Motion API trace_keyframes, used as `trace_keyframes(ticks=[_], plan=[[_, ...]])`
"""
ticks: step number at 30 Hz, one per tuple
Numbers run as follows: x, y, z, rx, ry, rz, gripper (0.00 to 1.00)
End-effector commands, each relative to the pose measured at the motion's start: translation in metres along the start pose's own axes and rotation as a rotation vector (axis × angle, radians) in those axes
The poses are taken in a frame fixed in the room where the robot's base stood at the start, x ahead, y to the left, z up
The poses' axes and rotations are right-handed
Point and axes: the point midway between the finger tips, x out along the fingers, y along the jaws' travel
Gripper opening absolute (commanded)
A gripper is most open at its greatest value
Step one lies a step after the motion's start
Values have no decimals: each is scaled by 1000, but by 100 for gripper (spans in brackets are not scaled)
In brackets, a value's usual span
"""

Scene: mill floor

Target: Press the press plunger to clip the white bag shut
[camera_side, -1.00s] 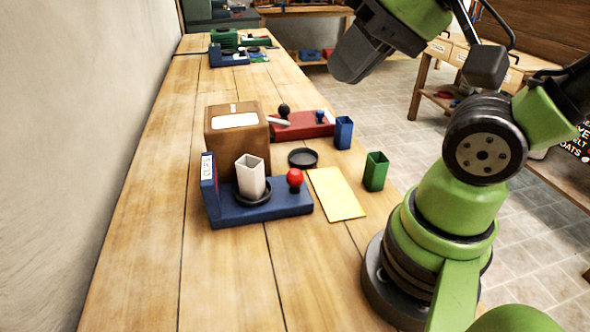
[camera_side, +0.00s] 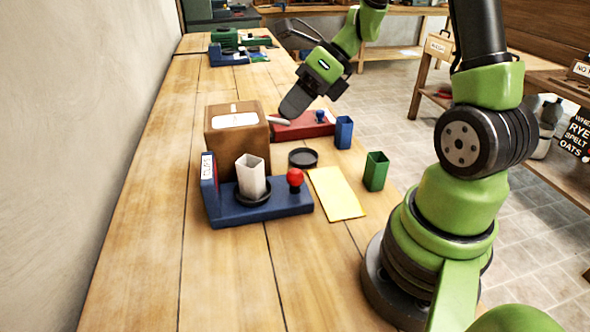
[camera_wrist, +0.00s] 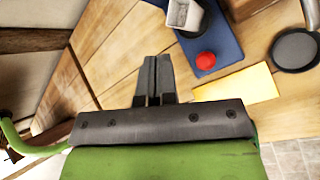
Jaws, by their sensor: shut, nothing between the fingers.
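The white bag (camera_side: 251,178) stands upright and open-topped in a black round holder on the blue base (camera_side: 230,213), which carries a clips label. The red ball-topped plunger (camera_side: 295,178) stands upright at the right end of that base. In the wrist view the white bag (camera_wrist: 184,14) and red plunger knob (camera_wrist: 206,60) lie up and right of my fingers. My gripper (camera_side: 288,112) is shut and empty. It appears in front of the red base in the side view, apart from the plunger. The wrist view shows its closed fingertips (camera_wrist: 153,62).
A brown box (camera_side: 222,140) stands behind the blue base. A red base (camera_side: 300,128), a black dish (camera_side: 303,158), a blue cup (camera_side: 344,133), a green cup (camera_side: 376,171) and a yellow sheet (camera_side: 338,193) are nearby. The near bench is clear.

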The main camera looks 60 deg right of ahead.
Motion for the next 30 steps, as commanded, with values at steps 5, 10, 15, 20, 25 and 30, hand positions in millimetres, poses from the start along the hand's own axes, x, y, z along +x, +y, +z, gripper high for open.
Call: trace_keyframes(ticks=[5, 10, 15, 20, 25, 30], plan=[[4, -14, -4, 145, -30, 6, 0], [4, -15, -4, 157, -34, 6, 0], [4, -14, -4, 154, -33, 6, 0], [9, -17, -8, 154, -32, 9, 0], [24, -26, -20, 157, -30, 10, 0], [42, -36, -34, 156, -30, 11, 0]])
